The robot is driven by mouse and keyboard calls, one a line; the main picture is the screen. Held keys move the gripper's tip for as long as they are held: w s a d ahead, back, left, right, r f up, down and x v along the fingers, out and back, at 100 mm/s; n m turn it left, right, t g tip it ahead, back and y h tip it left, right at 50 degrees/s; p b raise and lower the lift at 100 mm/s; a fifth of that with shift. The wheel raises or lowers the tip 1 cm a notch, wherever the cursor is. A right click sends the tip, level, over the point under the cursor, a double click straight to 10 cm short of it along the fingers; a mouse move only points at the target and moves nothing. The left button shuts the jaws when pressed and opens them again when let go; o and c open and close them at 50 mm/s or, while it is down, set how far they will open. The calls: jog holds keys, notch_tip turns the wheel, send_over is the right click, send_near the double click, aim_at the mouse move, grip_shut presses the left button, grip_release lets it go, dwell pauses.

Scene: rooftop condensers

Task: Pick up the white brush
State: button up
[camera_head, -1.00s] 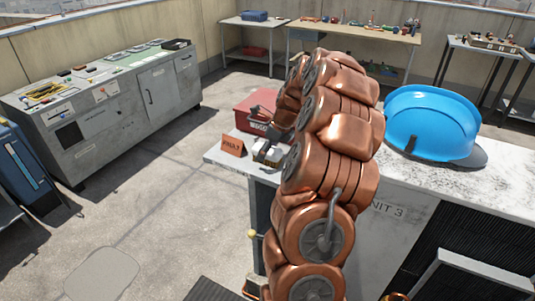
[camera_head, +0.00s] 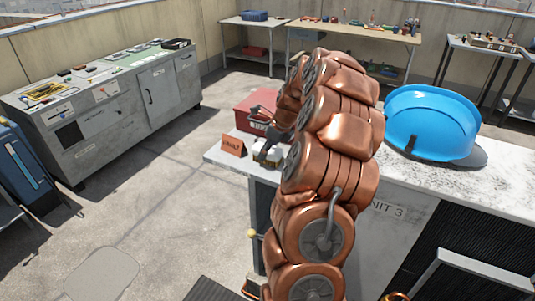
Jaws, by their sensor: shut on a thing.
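The white brush (camera_head: 265,156) is at the left end of the white-topped unit, just right of the orange sign. It is small in the view and partly covered by my gripper. My gripper (camera_head: 270,146) reaches down over it from above and is shut on it. My copper arm hides the area to the right of the brush. I cannot tell whether the brush still touches the top.
An orange folded sign (camera_head: 233,146) stands close left of the brush. A grey cabinet (camera_head: 110,118) stands at left. The floor between is clear.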

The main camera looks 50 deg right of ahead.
jog(key=shift+r+b, duration=0.6)
jog(key=shift+r, duration=1.15)
jog(key=shift+s+r, duration=0.1)
jog(key=shift+r, duration=0.15)
jog(key=s+a+b, duration=0.1)
jog(key=s+a, duration=0.2)
jog(key=s, duration=0.4)
jog(key=s+a+r+b, duration=0.1)
jog(key=s+a+b, duration=0.1)
jog(key=s+a, duration=0.2)
jog(key=s, duration=0.3)
jog(key=shift+r, duration=0.25)
jog(key=shift+s, duration=0.1)
jog(key=o, duration=0.7)
jog(key=c, duration=0.7)
